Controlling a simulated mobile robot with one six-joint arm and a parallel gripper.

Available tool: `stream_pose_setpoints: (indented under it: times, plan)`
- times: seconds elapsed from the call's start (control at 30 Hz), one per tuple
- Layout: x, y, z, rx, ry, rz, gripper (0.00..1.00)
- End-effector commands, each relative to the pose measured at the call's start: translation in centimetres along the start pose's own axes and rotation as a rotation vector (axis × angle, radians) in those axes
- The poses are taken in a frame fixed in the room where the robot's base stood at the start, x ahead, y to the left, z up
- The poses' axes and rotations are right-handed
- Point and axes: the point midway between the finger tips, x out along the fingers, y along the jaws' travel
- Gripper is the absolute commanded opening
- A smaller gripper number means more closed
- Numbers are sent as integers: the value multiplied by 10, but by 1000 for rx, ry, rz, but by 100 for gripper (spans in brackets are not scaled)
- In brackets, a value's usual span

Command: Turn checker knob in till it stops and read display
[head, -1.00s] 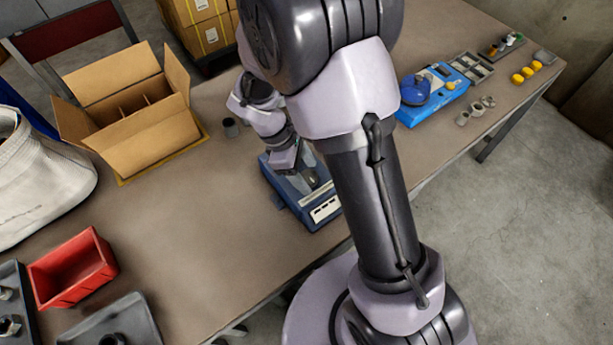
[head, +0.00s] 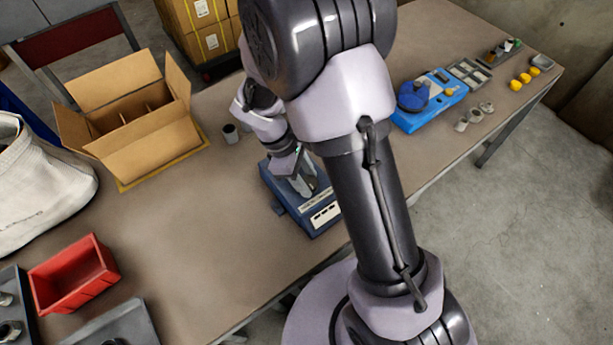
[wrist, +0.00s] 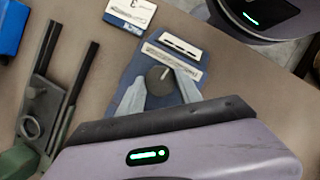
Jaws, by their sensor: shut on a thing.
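The checker (head: 275,189) is a dark blue box on the table, partly hidden by my arm in the head view. In the wrist view the checker (wrist: 138,62) has a round dark knob (wrist: 161,82) with a pale mark line pointing up and right. A pale panel with a dark strip (wrist: 180,46), perhaps the display, lies beyond the knob, with a printed label between; no reading is legible. My gripper (wrist: 159,79) has its two grey fingers on either side of the knob, shut on it. In the head view my gripper (head: 301,180) is over the checker.
A card (wrist: 130,13) lies beyond the checker. A grey-green device with two dark rods (wrist: 60,90) stands to the left in the wrist view. In the head view, an open cardboard box (head: 150,145), a red bin (head: 72,275) and a bright blue device (head: 430,110) stand clear.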

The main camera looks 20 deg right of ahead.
Motion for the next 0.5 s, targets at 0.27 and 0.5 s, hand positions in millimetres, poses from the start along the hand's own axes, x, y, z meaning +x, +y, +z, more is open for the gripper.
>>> stream_pose_setpoints:
  times: [0.27, 0.5]
  plan:
    - [-3, 1, 2, 201, -1, -85, 1]
    - [-2, 3, 2, 412, -1, -172, 1]
